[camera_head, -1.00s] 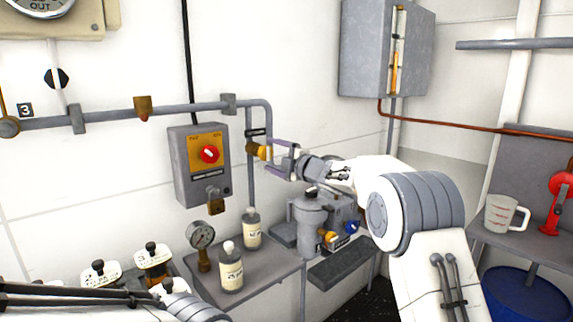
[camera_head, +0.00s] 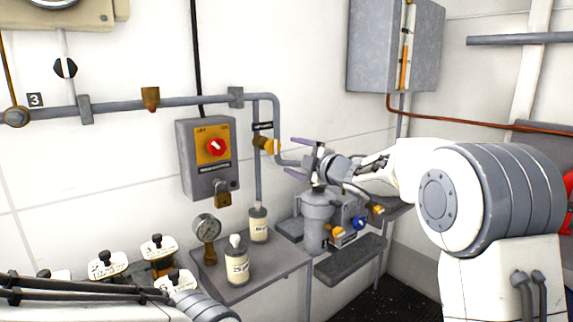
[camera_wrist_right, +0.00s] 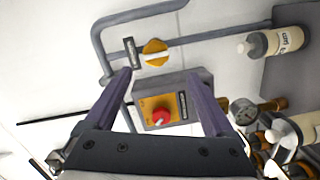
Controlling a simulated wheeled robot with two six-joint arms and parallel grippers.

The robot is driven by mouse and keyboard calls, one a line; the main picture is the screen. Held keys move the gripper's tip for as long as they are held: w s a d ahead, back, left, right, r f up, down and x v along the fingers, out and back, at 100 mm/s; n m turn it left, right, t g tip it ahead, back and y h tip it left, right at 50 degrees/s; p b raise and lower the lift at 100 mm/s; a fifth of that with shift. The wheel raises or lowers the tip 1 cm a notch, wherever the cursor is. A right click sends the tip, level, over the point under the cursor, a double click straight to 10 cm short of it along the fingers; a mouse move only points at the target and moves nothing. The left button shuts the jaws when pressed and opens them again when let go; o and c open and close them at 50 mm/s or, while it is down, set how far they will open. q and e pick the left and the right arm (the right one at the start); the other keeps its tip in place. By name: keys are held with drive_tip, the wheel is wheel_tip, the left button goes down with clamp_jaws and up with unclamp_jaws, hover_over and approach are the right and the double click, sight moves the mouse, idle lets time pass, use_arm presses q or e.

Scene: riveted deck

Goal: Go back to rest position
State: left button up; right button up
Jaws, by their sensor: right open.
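My right gripper (camera_head: 298,158) is open, with nothing between its purple fingers. It hangs in front of the wall, a little to the right of the yellow valve knob (camera_head: 265,145) on the pipe, with a gap between them. In the right wrist view the two fingers (camera_wrist_right: 162,82) are spread apart, and the yellow knob (camera_wrist_right: 155,52) and the red switch knob (camera_wrist_right: 162,116) lie beyond them. Part of my left arm (camera_head: 200,305) shows at the bottom left; its gripper is not in view.
A grey switch box (camera_head: 197,180) with a padlock is on the wall. A grey cabinet (camera_head: 375,50) hangs higher up.

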drive_tip(key=s+a+f+m+g+h+p, duration=0.2)
drive_tip(key=s+f+m, duration=0.15)
drive_tip(key=s, duration=0.45)
drive_tip(key=s+a+f+m+g+h+p, duration=0.1)
drive_tip(key=s+f+m+g+h, duration=0.2)
drive_tip(key=s, duration=0.5)
drive_tip(key=s+a+f+m+g+h+p, duration=0.15)
drive_tip(key=s+f+m, duration=0.25)
drive_tip(key=s, duration=0.4)
drive_tip(key=s+d+f+m+g+p, duration=0.1)
drive_tip(key=s+f+g, duration=0.2)
drive_tip(key=s, duration=0.9)
drive_tip(key=s+d+f+m+g+h+p, duration=0.1)
drive_tip(key=s+g, duration=0.4)
drive_tip(key=s, duration=0.7)
drive_tip(key=shift+s+d+f+m+p, duration=0.35)
drive_tip(key=shift+d+f+m, duration=0.25)
drive_tip(key=shift+f, duration=0.35)
